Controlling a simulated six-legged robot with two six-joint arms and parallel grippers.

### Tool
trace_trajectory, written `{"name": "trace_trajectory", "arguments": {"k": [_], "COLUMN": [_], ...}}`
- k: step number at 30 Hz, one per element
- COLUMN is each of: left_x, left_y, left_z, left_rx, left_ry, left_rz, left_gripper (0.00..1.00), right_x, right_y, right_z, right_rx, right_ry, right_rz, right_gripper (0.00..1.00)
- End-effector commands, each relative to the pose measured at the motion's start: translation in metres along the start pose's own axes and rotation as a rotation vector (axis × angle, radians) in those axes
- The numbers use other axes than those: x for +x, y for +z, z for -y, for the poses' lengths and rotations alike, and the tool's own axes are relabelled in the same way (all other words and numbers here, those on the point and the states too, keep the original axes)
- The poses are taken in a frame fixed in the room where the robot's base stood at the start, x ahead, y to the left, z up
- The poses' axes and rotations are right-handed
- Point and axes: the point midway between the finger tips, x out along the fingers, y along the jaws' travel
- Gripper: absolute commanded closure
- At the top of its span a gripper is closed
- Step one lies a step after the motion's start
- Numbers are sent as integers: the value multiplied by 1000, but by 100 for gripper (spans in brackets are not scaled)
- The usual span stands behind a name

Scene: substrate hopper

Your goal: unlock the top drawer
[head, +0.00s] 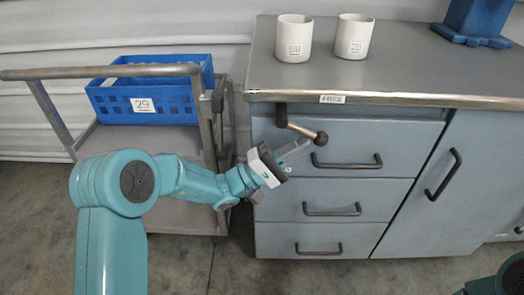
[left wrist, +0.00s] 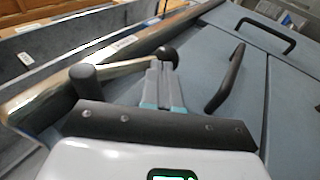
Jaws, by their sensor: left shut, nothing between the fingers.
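The top drawer (head: 400,160) is a blue-grey front with a dark bar handle (head: 347,163). A lever (head: 301,128) with a dark pivot post and a dark ball knob (head: 321,138) sits at its upper left, pointing right and slightly down. My left gripper (head: 303,145) is shut and empty, with its fingertips just below the lever near the knob. In the left wrist view the fingers (left wrist: 162,75) end right by the ball knob (left wrist: 167,56); I cannot tell if they touch. My right gripper is not in view.
Two white cups (head: 294,38) and (head: 354,36) and a blue stand (head: 475,20) are on the counter (head: 400,75). Two lower drawers and a door (head: 450,185) are below. A cart (head: 120,72) with a blue crate (head: 185,105) stands left, close to my left arm.

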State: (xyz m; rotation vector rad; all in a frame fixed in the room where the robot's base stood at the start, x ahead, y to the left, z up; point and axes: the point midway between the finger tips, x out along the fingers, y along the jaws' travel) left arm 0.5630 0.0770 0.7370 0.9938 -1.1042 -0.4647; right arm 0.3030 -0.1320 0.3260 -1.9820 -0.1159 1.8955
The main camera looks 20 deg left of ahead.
Motion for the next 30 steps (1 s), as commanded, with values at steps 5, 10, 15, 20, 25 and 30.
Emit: {"name": "trace_trajectory", "arguments": {"k": [5, 10, 15, 20, 25, 30], "left_x": [12, 20, 26, 30, 32, 32], "left_y": [4, 6, 8, 9, 9, 9], "left_z": [-1, -3, -5, -6, -6, -6], "left_rx": [1, 1, 0, -1, -1, -1], "left_ry": [-1, -1, -3, -3, -4, -5], "left_rz": [2, 0, 1, 1, 1, 1], "left_gripper": [100, 100, 100, 100, 100, 100], "right_x": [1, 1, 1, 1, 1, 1], "right_y": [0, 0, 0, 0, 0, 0], "right_z": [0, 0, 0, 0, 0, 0], "right_rx": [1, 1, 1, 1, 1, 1], "right_ry": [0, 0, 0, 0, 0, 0], "right_rz": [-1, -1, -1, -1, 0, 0], "right_gripper": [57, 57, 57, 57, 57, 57]}}
